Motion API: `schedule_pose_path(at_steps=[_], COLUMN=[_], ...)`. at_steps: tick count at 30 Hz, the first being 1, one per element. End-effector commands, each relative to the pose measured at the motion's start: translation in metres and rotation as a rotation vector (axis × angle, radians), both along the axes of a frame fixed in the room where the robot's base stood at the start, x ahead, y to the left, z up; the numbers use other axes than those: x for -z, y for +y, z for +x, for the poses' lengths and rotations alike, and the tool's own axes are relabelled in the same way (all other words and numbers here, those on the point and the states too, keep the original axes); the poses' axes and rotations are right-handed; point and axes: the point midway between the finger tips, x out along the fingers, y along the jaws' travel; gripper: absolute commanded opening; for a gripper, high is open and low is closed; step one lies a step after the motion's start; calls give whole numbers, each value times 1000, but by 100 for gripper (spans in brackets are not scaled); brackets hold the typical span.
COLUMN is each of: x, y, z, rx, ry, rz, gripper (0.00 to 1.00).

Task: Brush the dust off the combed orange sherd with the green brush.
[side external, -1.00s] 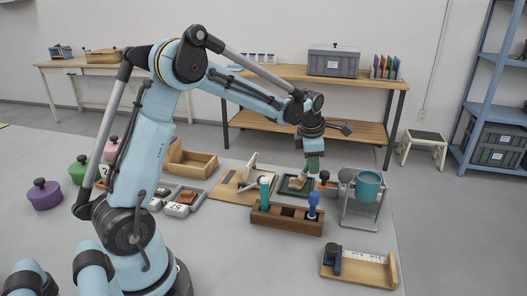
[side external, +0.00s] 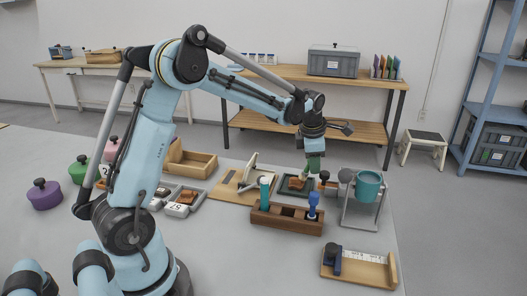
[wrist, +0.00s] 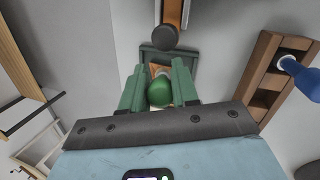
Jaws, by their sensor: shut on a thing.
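My gripper (side external: 314,170) is shut on the green brush (wrist: 160,92), whose rounded handle end shows between the green fingers in the wrist view. In the side view the brush points down over a dark green tray (side external: 284,190).
A wooden rack (side external: 287,226) with a blue-handled tool (side external: 313,203) and a teal one (side external: 265,190) stands in front of the tray. A teal pot (side external: 368,188) on a metal stand is to the right.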

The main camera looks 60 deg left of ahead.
Motion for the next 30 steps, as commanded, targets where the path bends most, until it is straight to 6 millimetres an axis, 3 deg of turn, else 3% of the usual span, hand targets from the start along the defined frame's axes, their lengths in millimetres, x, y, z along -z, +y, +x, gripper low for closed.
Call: schedule_pose_path(at_steps=[5, 20, 30], x=[0, 1, 1], y=[0, 24, 13], z=[1, -23, -12], rx=[-1, -1, 3], ry=[0, 0, 0], rz=[1, 1, 2], gripper=[0, 0, 0])
